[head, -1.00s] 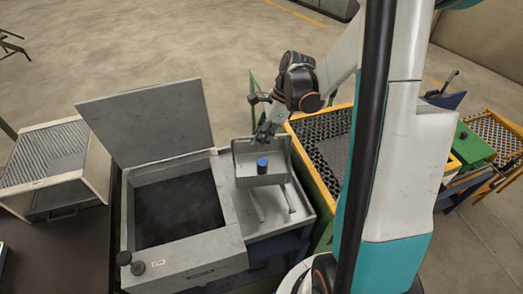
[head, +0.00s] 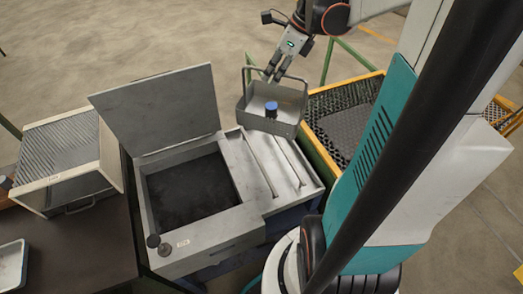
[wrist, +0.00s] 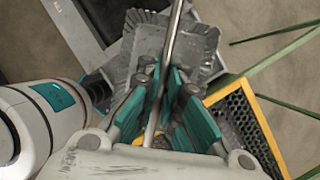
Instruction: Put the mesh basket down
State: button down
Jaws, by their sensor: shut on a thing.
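The mesh basket (head: 264,124) is a grey open box with a tall handle, in the middle of the head view. A small blue-topped cylinder (head: 271,108) is inside it. My gripper (head: 277,73) is above the basket, shut on its handle. The basket hangs roughly level, seemingly clear of the side shelf behind its rails. In the wrist view my gripper's teal fingers (wrist: 165,95) close around the handle rod, with the basket (wrist: 203,52) beyond. The fingers hide part of the basket there.
The furnace box (head: 218,232) with its raised lid (head: 165,108) stands left of the basket. Its side shelf (head: 240,160) has two bare rails. A yellow-rimmed crate (head: 322,156) is right. A white rack (head: 68,150) stands far left. Green posts (head: 328,60) rise behind.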

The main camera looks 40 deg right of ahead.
notch_tip(320, 180, down, 20)
jog(key=b, duration=0.4)
jog(key=shift+r, duration=0.2)
dwell(0.3)
jog(key=c, duration=2)
grip_release()
jog(key=shift+f, duration=0.1)
jog(key=shift+o, duration=1.2)
jog(key=p+v, duration=0.2)
jog(key=v, duration=1)
